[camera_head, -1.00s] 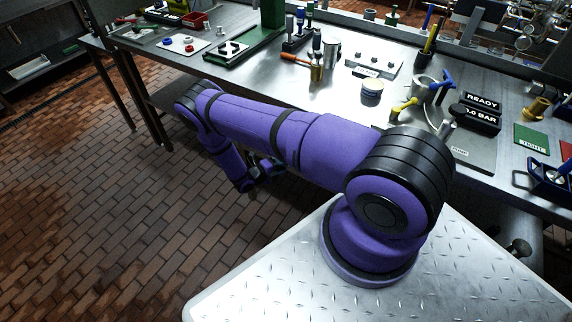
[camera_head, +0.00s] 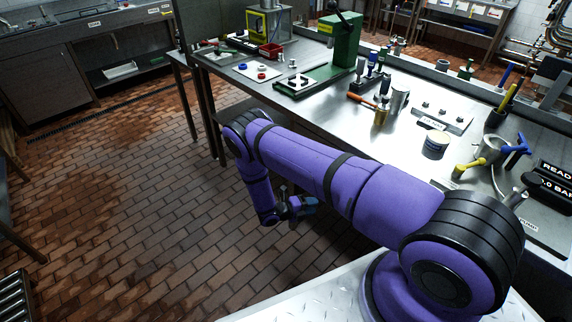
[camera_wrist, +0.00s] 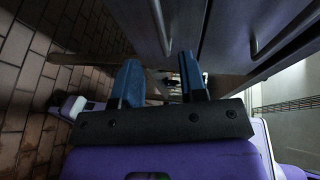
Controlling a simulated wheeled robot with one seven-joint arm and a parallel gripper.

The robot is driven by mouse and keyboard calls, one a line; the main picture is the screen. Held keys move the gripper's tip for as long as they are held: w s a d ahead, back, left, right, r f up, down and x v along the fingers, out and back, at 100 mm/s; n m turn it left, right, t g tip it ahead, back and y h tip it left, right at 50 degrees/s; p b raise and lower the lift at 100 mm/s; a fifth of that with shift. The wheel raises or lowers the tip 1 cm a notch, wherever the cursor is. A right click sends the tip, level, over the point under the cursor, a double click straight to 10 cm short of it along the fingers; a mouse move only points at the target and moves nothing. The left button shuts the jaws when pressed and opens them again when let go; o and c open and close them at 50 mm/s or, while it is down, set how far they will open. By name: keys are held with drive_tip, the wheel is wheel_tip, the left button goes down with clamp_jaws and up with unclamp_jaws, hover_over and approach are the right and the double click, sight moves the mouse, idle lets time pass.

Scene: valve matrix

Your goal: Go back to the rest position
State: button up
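My purple arm reaches out over the brick floor in the head view, with its elbow in front of the workbench (camera_head: 330,115). My gripper (camera_head: 300,207) hangs low, below the bench top and in front of the bench. In the wrist view my gripper (camera_wrist: 160,88) shows two blue fingers standing apart with a gap between them. Nothing is held in the gap. The gripper is clear of the objects on the bench.
The brick floor (camera_head: 130,200) to the left is open. A roller rack (camera_head: 15,298) stands at bottom left.

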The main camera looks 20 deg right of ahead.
drive_tip(key=w+a+r+m+g+y, duration=0.1)
drive_tip(key=w+r+m, duration=0.15)
drive_tip(key=r, duration=0.45)
drive_tip(key=w+a+r+m+g+y, duration=0.15)
drive_tip(key=r+m, duration=0.25)
drive_tip(key=r, duration=0.4)
drive_tip(key=w+r+m+y, duration=0.1)
drive_tip(key=w+r+m, duration=0.1)
drive_tip(key=r+m, duration=0.35)
drive_tip(key=s+r+m+y, duration=0.2)
drive_tip(key=r+m+y, duration=0.15)
drive_tip(key=r, duration=0.85)
drive_tip(key=s+r+m+y, duration=0.2)
drive_tip(key=r+m, duration=0.2)
drive_tip(key=r, duration=0.8)
drive_tip(key=s+a+r+m+t+y, duration=0.1)
drive_tip(key=s+r+m+t+y, duration=0.2)
drive_tip(key=s+r+m, duration=0.85)
drive_tip(key=s+a+r+m+t+y, duration=0.1)
drive_tip(key=s+r+m+t+y, duration=0.1)
drive_tip(key=s+r, duration=0.4)
drive_tip(key=s+a+r+m+t+y, duration=0.1)
drive_tip(key=s+r, duration=0.5)
drive_tip(key=s, duration=0.6)
drive_tip(key=shift+s+a+r+m+t+y, duration=0.15)
drive_tip(key=shift+s+a+m+t+y, duration=0.35)
drive_tip(key=shift+m+t, duration=0.75)
drive_tip(key=shift+w+a, duration=0.1)
drive_tip(key=shift+w, duration=0.1)
